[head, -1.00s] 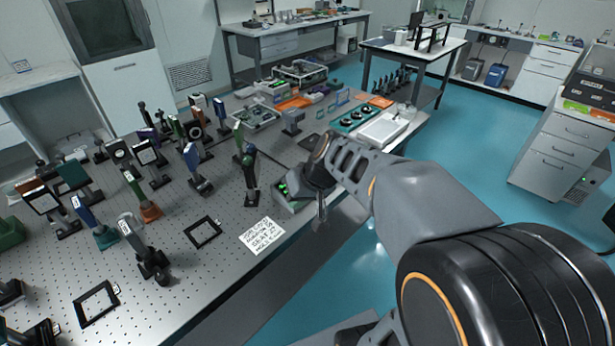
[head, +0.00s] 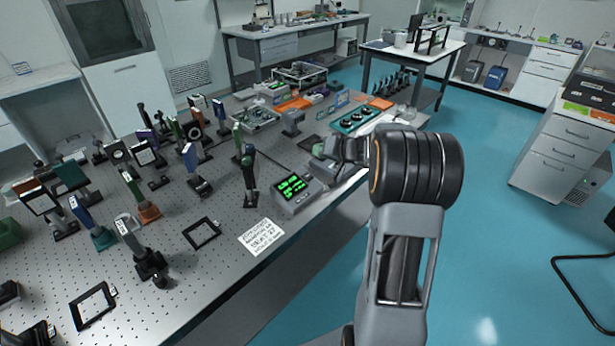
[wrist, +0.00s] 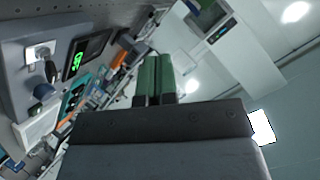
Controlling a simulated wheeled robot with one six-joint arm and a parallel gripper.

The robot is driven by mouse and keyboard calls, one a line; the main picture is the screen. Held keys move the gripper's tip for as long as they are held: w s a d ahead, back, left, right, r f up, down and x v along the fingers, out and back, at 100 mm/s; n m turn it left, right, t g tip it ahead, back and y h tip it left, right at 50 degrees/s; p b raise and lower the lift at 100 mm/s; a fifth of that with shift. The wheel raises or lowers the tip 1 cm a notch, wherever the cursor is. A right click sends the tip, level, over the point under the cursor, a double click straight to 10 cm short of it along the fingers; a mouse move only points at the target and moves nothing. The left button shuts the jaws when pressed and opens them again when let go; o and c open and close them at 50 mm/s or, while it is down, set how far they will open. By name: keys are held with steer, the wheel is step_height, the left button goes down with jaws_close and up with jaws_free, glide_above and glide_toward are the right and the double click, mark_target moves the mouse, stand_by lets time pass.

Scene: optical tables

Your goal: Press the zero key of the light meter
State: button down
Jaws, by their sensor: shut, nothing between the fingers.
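The light meter (head: 293,196) is a grey box with a sloped top and a lit green display. It sits near the table's right edge. I cannot tell which control is the zero key. My gripper shows in the wrist view as two green fingers (wrist: 153,78) pressed together, empty. They point past the housing. In the head view my wrist hangs just behind and right of the meter; the fingertips cannot be made out.
A note card (head: 261,237) and a black frame (head: 202,233) lie in front of the meter. A dark post-mounted optic (head: 249,175) stands just left of it. A teal tray with black knobs (head: 355,121) is behind my wrist.

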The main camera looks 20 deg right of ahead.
steer(key=f+b, duration=0.1)
steer(key=f, duration=0.1)
steer(key=w+f+b, duration=0.1)
steer(key=f, duration=0.1)
steer(key=w+a+f+b, duration=0.1)
steer(key=f, duration=0.2)
steer(key=shift+w+a+f+b, duration=0.1)
steer(key=shift+w+f+b, duration=0.2)
steer(key=shift+f+b, duration=0.6)
steer(key=shift+w+a+f+b, duration=0.2)
steer(key=shift+f+b, duration=0.4)
steer(key=shift+b, duration=1.35)
stand_by(2.0)
steer(key=shift+d+r, duration=0.1)
steer(key=shift+r, duration=0.1)
stand_by(0.3)
steer(key=shift+s+d+r, duration=0.1)
steer(key=shift+s+r, duration=0.1)
steer(key=shift+r, duration=0.45)
steer(key=shift+s+d+r+p, duration=0.15)
steer(key=shift+s+r, duration=0.1)
steer(key=shift+r, duration=0.55)
steer(key=shift+s+d+r+p, duration=0.1)
steer(key=shift+s+r+p, duration=0.1)
steer(key=shift+r, duration=0.55)
steer(key=shift+s+d+r+p, duration=0.15)
steer(key=shift+s+r, duration=0.1)
steer(key=shift+r, duration=0.55)
